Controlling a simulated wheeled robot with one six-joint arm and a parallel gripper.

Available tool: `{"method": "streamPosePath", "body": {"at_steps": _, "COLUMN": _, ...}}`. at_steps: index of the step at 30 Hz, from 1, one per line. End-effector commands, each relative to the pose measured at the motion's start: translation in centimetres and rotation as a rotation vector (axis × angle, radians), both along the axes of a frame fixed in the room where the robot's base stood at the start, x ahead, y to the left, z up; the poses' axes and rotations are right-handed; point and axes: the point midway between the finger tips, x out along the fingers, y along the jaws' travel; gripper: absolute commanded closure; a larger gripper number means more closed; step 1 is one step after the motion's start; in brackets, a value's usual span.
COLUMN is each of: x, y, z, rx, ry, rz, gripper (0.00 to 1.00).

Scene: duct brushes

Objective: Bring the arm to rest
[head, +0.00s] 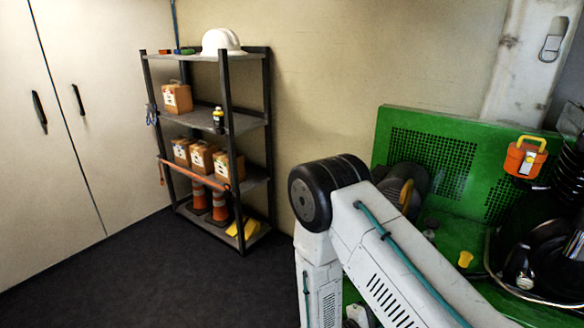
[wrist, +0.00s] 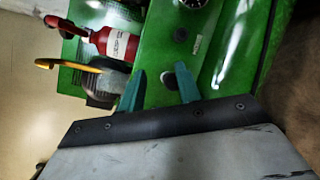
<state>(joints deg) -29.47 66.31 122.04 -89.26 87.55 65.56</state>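My gripper (wrist: 162,84) shows in the wrist view as two teal fingers spread apart, with nothing visible between them. Behind the fingers is the green machine (wrist: 160,50). In the head view my white arm with its black joint rises at the lower middle, in front of the green machine (head: 395,118). My gripper is not visible in the head view. I cannot tell how far the fingers are from the machine's surface.
A dark shelf rack (head: 243,121) holds several orange boxes, a white helmet (head: 221,41) and traffic cones. An orange case (head: 524,158) is at the green panel. A red canister (wrist: 122,46) and yellow hook (wrist: 62,65) are near my fingers. The left floor is clear.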

Motion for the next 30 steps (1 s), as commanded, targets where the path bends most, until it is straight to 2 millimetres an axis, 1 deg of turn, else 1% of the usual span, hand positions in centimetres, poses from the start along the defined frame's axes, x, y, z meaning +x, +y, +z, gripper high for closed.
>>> {"method": "streamPosePath", "body": {"at_steps": 1, "x": -0.4, "y": -0.5, "z": 1.6, "rx": -0.005, "ry": 0.023, "rz": -0.061, "gripper": 0.66}}
{"method": "streamPosePath", "body": {"at_steps": 5, "x": -2.2, "y": -1.9, "z": 5.5, "rx": 0.002, "ry": 0.104, "rz": -0.234, "gripper": 0.66}}
{"method": "streamPosePath", "body": {"at_steps": 7, "x": -3.4, "y": -2.6, "z": 7.9, "rx": 0.029, "ry": 0.147, "rz": -0.333, "gripper": 0.66}}
{"method": "streamPosePath", "body": {"at_steps": 12, "x": -6.8, "y": -3.7, "z": 13.4, "rx": 0.155, "ry": 0.245, "rz": -0.561, "gripper": 0.66}}
{"method": "streamPosePath", "body": {"at_steps": 14, "x": -8.1, "y": -3.9, "z": 15.1, "rx": 0.215, "ry": 0.272, "rz": -0.627, "gripper": 0.66}}
{"method": "streamPosePath", "body": {"at_steps": 18, "x": -10.9, "y": -3.9, "z": 18.7, "rx": 0.379, "ry": 0.325, "rz": -0.755, "gripper": 0.66}}
{"method": "streamPosePath", "body": {"at_steps": 21, "x": -12.8, "y": -3.7, "z": 20.9, "rx": 0.511, "ry": 0.348, "rz": -0.82, "gripper": 0.66}}
{"method": "streamPosePath", "body": {"at_steps": 24, "x": -14.7, "y": -3.3, "z": 23.0, "rx": 0.651, "ry": 0.358, "rz": -0.869, "gripper": 0.66}}
{"method": "streamPosePath", "body": {"at_steps": 30, "x": -17.8, "y": -2.0, "z": 26.8, "rx": 0.939, "ry": 0.341, "rz": -0.91, "gripper": 0.66}}
